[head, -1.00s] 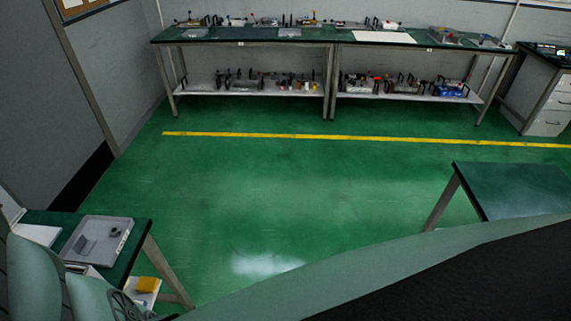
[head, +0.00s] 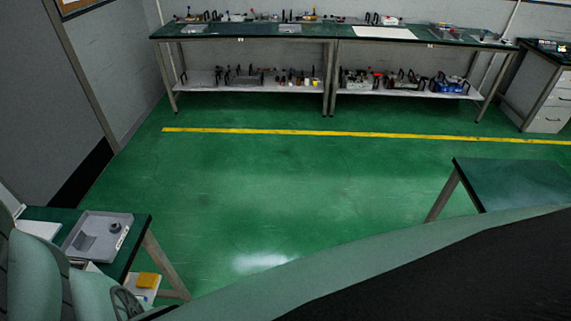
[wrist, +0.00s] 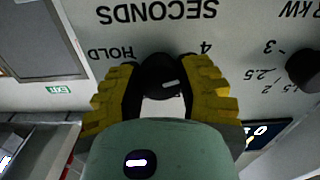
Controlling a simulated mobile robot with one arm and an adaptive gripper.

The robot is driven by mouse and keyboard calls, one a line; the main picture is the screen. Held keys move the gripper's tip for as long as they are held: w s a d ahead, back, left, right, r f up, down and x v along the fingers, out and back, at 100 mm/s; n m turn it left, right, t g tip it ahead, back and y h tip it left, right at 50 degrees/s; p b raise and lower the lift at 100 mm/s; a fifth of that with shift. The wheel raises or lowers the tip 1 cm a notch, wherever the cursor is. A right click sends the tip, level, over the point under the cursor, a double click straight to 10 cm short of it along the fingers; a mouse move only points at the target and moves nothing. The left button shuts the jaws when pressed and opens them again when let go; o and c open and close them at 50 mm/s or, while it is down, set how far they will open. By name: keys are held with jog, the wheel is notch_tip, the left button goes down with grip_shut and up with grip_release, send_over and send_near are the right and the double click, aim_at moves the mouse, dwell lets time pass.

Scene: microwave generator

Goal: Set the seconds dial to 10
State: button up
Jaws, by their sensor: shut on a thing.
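The seconds dial (wrist: 163,82) is a round black knob with a white pointer mark, seen in the wrist view on a pale panel lettered upside down. "SECONDS" stands beside it, with "HOLD" to its left and "4" to its right. My gripper (wrist: 160,88), with yellow ribbed fingers and black pads, is shut on the dial, one finger on each side. The white mark lies nearly level, tilted slightly. Most of the scale around the dial is hidden by the fingers and the gripper body. The head view does not show the dial or the fingertips.
A second black knob (wrist: 304,69) with a KW scale sits on the panel to the right. In the head view, a long workbench (head: 285,34) with several items stands at the back. A green table (head: 515,182) stands at right, and the floor between is clear.

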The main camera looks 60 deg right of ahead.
jog(key=m+b, duration=0.1)
jog(key=m, duration=0.1)
jog(key=m+b, duration=0.3)
jog(key=shift+w+d+f+m+b, duration=0.15)
jog(key=shift+f+m+b, duration=0.1)
jog(key=shift+m+b, duration=0.15)
grip_shut()
jog(key=m+b, duration=0.2)
jog(key=m, duration=0.1)
jog(key=shift+m+b, duration=0.3)
jog(key=shift+b, duration=0.1)
jog(key=m+b, duration=0.2)
jog(key=m, duration=0.1)
jog(key=shift+m, duration=0.4)
jog(key=m+b, duration=0.1)
jog(key=m, duration=0.2)
jog(key=shift+r+m+b, duration=0.1)
jog(key=shift+m+b, duration=0.2)
jog(key=shift+b, duration=0.1)
jog(key=m+b, duration=0.1)
jog(key=m, duration=0.2)
jog(key=shift+m, duration=0.3)
jog(key=m, duration=0.5)
jog(key=shift+m+b, duration=0.3)
jog(key=shift+m, duration=0.1)
